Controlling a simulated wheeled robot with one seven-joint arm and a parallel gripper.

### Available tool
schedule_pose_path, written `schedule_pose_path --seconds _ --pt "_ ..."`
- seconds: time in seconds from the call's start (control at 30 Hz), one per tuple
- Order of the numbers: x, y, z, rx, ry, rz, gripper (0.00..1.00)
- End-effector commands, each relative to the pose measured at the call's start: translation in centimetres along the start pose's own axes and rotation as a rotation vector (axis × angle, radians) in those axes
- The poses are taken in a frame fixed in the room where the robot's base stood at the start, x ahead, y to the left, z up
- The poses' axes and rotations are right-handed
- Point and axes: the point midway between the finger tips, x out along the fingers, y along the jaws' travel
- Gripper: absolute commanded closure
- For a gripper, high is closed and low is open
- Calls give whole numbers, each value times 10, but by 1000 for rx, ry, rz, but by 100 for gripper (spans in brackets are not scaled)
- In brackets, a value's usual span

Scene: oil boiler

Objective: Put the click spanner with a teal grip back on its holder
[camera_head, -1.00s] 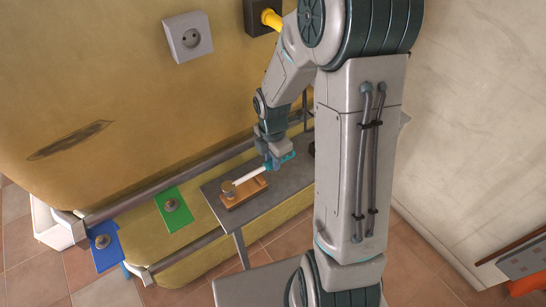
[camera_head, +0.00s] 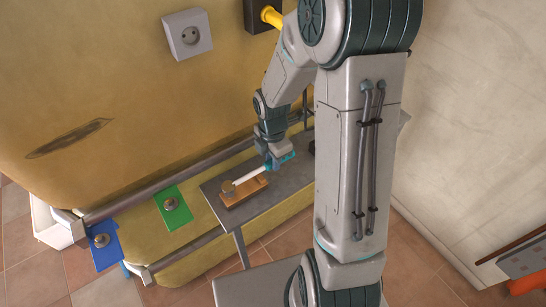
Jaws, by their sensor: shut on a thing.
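The click spanner (camera_head: 250,177) has a pale shaft, a round head at its left end and a teal grip (camera_head: 287,158) at its right end. It lies along the top of a wooden block that looks like its holder (camera_head: 244,195), on the grey shelf. My gripper (camera_head: 273,163) is shut on the spanner by its teal grip, at the right end of the block. The fingertips are small and partly hidden by the wrist. I cannot tell whether the spanner touches the holder or is just above it.
The grey shelf (camera_head: 267,203) has a bare strip in front of the block. Green (camera_head: 179,216) and blue (camera_head: 107,258) plates with round metal fittings lie to the left. A metal rail (camera_head: 150,188) runs along the yellow boiler wall. A socket (camera_head: 188,35) is above.

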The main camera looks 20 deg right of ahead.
Motion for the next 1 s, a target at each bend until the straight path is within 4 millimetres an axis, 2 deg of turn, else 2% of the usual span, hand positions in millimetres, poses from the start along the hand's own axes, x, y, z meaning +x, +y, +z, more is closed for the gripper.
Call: schedule_pose_path --seconds 0.6,0.63,0.7,0.73,1.0 --pt "20 0 0 0 0 0 100" --pt "20 0 0 0 0 1 73" --pt "18 0 0 0 0 1 54" --pt "18 0 0 0 0 0 50" --pt "18 0 0 0 0 0 50"
